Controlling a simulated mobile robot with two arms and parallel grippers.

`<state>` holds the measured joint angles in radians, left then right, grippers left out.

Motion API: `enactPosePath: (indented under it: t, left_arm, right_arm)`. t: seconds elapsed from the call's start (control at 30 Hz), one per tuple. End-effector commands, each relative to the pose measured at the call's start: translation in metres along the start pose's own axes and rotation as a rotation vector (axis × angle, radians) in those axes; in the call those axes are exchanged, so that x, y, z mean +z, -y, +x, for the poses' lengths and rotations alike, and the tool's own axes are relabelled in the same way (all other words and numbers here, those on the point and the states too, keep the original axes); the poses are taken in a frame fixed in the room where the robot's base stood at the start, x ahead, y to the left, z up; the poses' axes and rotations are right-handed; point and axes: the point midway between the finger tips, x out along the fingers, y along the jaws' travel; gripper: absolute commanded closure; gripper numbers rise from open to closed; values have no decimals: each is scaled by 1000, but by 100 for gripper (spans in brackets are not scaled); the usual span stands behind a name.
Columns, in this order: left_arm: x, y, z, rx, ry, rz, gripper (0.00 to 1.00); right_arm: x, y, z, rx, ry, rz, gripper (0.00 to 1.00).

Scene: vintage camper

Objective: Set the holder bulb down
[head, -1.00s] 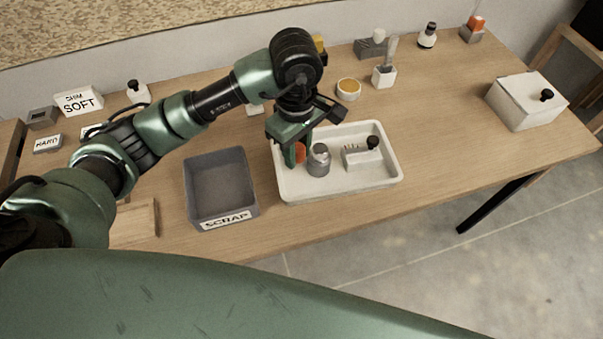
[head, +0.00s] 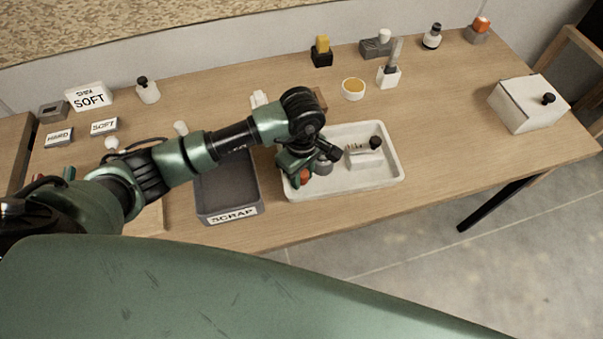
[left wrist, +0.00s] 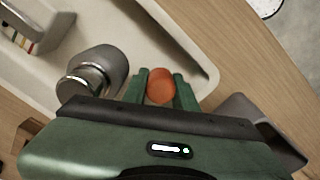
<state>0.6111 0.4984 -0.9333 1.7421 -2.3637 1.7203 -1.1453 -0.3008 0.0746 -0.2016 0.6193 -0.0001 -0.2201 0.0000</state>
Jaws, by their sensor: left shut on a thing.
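The holder bulb appears to be the small round orange-red thing (head: 304,176), held in my left gripper (head: 296,167) over the front left part of the white tray (head: 345,188). In the left wrist view the orange bulb (left wrist: 160,86) sits between the two green fingers, which are shut on it. The white tray floor (left wrist: 140,35) shows beyond it. I cannot tell whether the bulb touches the tray, and its lower part is hidden. My right gripper is not in view.
A grey metal-capped jar (left wrist: 100,68) stands in the tray close beside the fingers. A white block with a black knob (head: 366,156) is in the tray's right half. The grey SCRAP bin (head: 230,212) stands just left of the tray.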

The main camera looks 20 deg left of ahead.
Motion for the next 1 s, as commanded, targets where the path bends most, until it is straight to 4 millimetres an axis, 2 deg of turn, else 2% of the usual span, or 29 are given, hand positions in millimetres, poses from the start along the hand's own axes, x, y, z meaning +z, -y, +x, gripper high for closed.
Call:
enactPosePath:
  t: [0.1,0.13,0.17,0.53,0.57,0.67,1.0]
  left_arm:
    - [0,0,4,0,-1,0,100]
    - [0,0,3,0,-1,0,67]
    - [0,0,3,0,-1,0,63]
    - [0,0,-4,-1,0,-1,63]
    - [-1,-1,-5,2,-1,0,63]
    - [-1,-1,-20,5,-3,1,63]
    - [-1,-1,-92,5,-3,1,63]
  right_arm:
    - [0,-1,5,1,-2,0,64]
    - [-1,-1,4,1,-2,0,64]
    - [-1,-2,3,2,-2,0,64]
    - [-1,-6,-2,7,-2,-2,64]
    - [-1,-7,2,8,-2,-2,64]
    - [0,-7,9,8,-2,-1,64]
    - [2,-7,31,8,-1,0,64]
